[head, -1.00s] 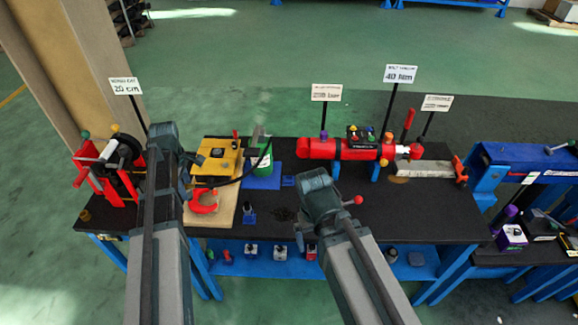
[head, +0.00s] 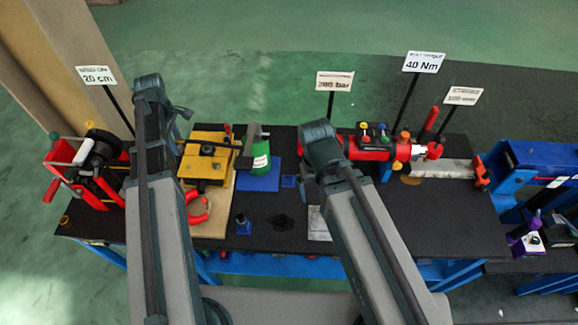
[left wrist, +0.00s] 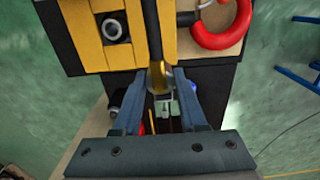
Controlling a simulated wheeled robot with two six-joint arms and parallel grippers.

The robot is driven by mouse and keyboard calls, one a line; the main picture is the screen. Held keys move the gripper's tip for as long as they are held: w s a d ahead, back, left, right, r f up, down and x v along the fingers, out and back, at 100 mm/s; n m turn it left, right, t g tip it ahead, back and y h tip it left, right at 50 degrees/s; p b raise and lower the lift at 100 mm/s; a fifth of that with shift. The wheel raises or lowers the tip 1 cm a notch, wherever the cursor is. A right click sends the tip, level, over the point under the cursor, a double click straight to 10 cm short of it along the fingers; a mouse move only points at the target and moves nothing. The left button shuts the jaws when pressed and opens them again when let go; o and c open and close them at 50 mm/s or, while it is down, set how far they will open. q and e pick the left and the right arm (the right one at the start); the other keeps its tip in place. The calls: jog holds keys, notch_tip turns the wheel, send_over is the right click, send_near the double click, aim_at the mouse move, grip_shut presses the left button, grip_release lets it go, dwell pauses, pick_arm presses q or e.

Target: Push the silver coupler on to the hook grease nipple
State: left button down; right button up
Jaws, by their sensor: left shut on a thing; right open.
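The yellow hook block (head: 205,165) stands on a wooden board, with its red hook (head: 198,215) at the front. In the left wrist view the yellow block (left wrist: 88,35) and red hook (left wrist: 243,30) fill the top. My left gripper (left wrist: 160,88) is shut on a small silver, yellow-tinted piece (left wrist: 160,75), seemingly the coupler, close to the block's edge. A dark hose or bar (left wrist: 152,25) runs up from it. I cannot tell which part is the grease nipple, or whether anything touches it. My right gripper (head: 308,175) is open, mostly hidden under its wrist.
A green-and-white container (head: 261,158) stands on a blue base right of the block. A red cylinder unit (head: 370,152) is behind my right arm. A red-framed reel (head: 88,165) stands at the left end. The black bench top (head: 275,220) has free room in the middle.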

pick_arm(q)
notch_tip(320, 180, down, 6)
jog(key=b, duration=0.5)
jog(key=shift+r+b, duration=0.1)
jog(key=shift+b, duration=0.3)
jog(key=shift+f+b, duration=1)
jog(key=shift+b, duration=0.05)
dwell(0.3)
jog(key=shift+c, duration=1.9)
grip_release()
jog(key=shift+r, duration=0.1)
jog(key=shift+r+p, duration=2.45)
jog(key=shift+p, duration=0.15)
jog(key=shift+r, duration=0.1)
